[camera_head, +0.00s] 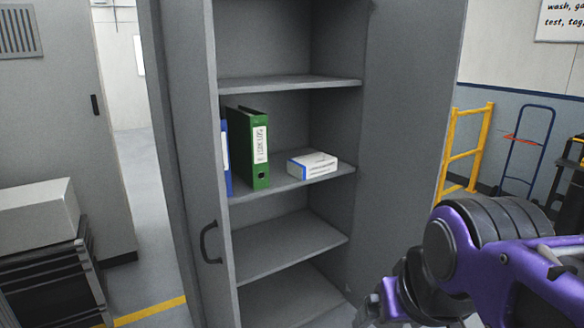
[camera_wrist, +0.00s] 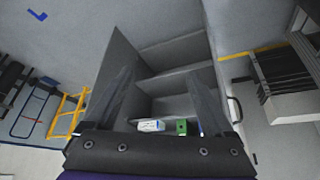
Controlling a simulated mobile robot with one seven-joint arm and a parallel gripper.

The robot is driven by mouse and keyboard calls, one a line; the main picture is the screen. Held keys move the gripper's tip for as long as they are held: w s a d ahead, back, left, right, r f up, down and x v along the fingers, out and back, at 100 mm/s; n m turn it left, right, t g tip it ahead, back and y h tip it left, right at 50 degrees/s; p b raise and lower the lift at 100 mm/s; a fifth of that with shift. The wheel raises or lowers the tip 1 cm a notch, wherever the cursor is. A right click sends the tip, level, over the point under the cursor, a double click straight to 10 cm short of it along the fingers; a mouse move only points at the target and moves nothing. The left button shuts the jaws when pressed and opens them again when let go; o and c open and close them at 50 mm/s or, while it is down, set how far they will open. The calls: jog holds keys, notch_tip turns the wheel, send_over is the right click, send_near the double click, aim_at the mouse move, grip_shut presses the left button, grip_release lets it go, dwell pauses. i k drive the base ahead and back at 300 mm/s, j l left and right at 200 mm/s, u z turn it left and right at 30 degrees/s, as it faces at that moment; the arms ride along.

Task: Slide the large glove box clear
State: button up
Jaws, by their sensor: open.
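A small white box with blue edges (camera_head: 312,164), which looks like the glove box, lies flat on a middle shelf of the open grey cabinet, near the shelf's right side. It stands apart from a green binder (camera_head: 248,150) on its left. In the wrist view, which is turned over, the box (camera_wrist: 151,126) shows low between my fingers, next to the binder's green end (camera_wrist: 182,127). My gripper (camera_wrist: 160,70) is open and empty, well in front of the cabinet. In the head view my purple arm is at the lower right. The box's label is too small to read.
A blue binder (camera_head: 226,157) stands left of the green one. The cabinet's open door with a handle (camera_head: 210,243) is at the left. The shelves (camera_head: 285,242) above and below are empty. A yellow rail (camera_head: 466,150) and a blue hand truck (camera_head: 525,150) stand at the right.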

aim_at(316, 164)
jog(key=i+l+z, duration=0.2)
jog(key=i, duration=0.25)
jog(key=i+u, duration=0.1)
jog(key=i, duration=0.45)
jog(key=i+l+u, duration=0.1)
jog(key=i, duration=0.4)
